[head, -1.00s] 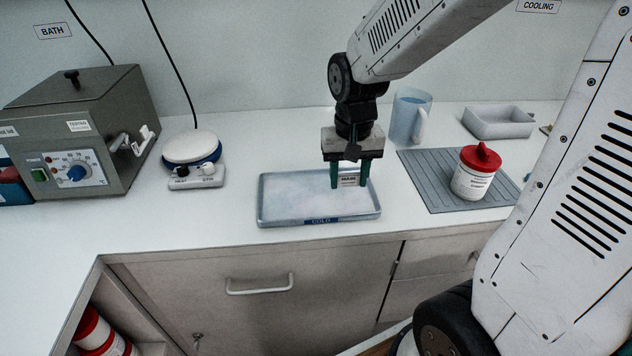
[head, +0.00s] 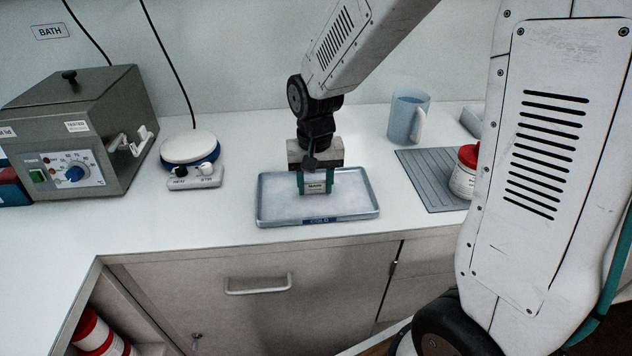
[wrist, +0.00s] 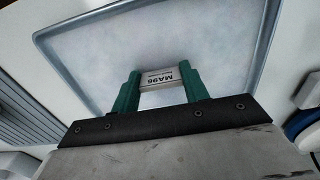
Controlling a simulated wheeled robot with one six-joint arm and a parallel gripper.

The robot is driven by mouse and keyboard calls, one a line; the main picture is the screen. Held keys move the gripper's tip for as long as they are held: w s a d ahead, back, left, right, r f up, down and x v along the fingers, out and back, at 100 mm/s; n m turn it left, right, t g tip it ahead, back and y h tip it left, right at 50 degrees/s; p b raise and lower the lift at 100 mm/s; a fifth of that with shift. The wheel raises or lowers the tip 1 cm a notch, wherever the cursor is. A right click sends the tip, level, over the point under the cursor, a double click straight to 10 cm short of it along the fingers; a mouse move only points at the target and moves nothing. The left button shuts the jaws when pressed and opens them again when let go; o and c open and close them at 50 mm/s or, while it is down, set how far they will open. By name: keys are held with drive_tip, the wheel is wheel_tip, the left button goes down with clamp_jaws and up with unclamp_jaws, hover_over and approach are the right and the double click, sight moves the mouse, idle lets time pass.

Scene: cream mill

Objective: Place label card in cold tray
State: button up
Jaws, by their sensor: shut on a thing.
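The cold tray (head: 275,212) is a shallow grey metal tray with a frosty floor and a blue COLD label on its front. It lies on the counter and also fills much of the wrist view (wrist: 75,62). My gripper (head: 316,188) is over the tray, pointing down, with its green fingers shut on the label card (head: 316,187). I cannot tell whether the card touches the tray floor.
A hot plate (head: 190,150) and a grey bath unit (head: 75,130) stand to the left. A blue jug (head: 404,117) and a ridged grey mat (head: 428,180) with a red-lidded jar (head: 463,180) are to the right.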

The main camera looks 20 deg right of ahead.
sight(315, 182)
drive_tip(key=shift+f, duration=0.15)
drive_tip(key=o, duration=1)
drive_tip(key=shift+c, duration=0.2)
wheel_tip(315, 182, up, 11)
drive_tip(key=s+d+r+n, duration=0.1)
drive_tip(key=s+r, duration=0.1)
drive_tip(key=s, duration=0.9)
drive_tip(key=s+d+r+n+t, duration=0.1)
drive_tip(key=s+d+r+n, duration=0.1)
drive_tip(key=s, duration=0.9)
drive_tip(key=shift+d+r+n, duration=0.2)
drive_tip(key=shift+r+n, duration=0.1)
drive_tip(key=shift+r, duration=0.05)
drive_tip(key=shift+s, duration=0.1)
